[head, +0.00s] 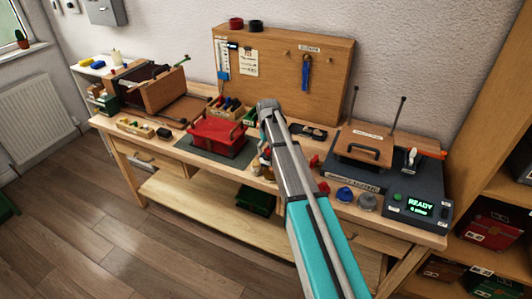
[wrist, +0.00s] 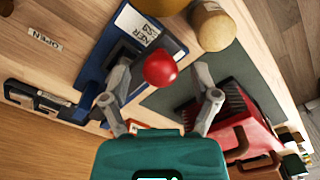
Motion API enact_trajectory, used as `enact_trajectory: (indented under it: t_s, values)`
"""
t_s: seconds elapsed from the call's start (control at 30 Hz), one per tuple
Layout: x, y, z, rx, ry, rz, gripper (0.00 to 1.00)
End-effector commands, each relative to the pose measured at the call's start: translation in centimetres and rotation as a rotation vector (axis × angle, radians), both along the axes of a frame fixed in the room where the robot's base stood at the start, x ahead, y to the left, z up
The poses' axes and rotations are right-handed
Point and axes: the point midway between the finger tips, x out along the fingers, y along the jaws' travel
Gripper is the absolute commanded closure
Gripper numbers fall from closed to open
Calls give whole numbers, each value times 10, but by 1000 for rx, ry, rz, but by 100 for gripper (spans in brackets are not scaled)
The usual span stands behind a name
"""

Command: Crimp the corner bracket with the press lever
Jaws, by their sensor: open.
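My gripper (wrist: 163,85) is open, one finger on each side of the knob. I cannot tell whether either finger touches it. In the head view my arm hides most of the press, and my gripper (head: 263,158) hangs low over the bench, partly hidden. I cannot make out the corner bracket in either view.
A red case (head: 217,137) sits on a dark mat left of my gripper; it also shows in the wrist view (wrist: 233,100). A tan round container (wrist: 212,25) stands near the knob. A grey machine (head: 345,180) reading "READY" is at right. A pegboard (head: 280,70) stands behind.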

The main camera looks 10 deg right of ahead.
Motion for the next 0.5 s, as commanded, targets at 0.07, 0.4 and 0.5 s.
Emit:
enact_trajectory:
  t_s: [0.07, 0.4, 0.5]
  values:
    - [0, 0, -2, 0, 0, 0, 22]
    - [0, 0, -2, 0, 0, 0, 22]
    - [0, 0, -2, 0, 0, 0, 39]
